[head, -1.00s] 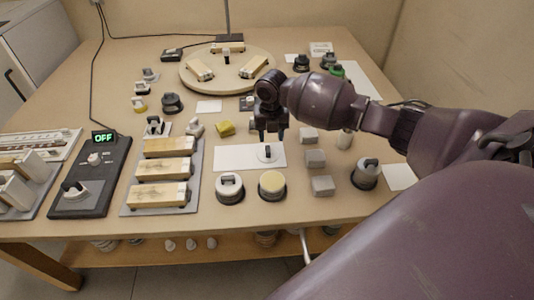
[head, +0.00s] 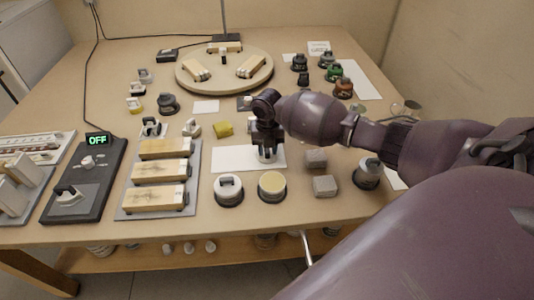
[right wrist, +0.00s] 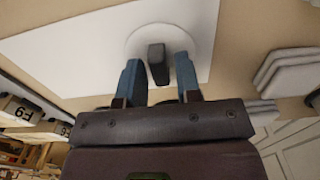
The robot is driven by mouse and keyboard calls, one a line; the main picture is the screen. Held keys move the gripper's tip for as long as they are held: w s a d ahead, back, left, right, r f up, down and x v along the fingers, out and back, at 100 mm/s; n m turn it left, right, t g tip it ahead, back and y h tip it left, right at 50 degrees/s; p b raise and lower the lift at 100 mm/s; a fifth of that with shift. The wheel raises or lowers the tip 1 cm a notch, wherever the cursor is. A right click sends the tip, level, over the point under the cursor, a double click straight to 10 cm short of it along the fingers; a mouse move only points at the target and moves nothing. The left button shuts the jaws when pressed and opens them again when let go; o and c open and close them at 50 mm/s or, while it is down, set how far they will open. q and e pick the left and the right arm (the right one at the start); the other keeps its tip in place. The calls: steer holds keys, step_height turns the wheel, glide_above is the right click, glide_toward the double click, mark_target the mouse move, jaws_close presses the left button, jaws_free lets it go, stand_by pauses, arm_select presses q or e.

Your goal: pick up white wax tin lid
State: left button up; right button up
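The white wax tin lid (right wrist: 138,43) is a round white disc with a dark upright handle (right wrist: 157,62). It lies on a white sheet (head: 229,158) near the front middle of the bench. My right gripper (head: 266,157) is down over the lid, with its fingers pointing at the sheet. In the right wrist view its two blue-grey fingers (right wrist: 158,78) stand on either side of the handle, with a gap on both sides. The gripper is open. In the head view the fingers hide much of the lid. My left gripper is out of view.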

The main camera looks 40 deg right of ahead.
jaws_close()
steer(key=shift+r, duration=0.1)
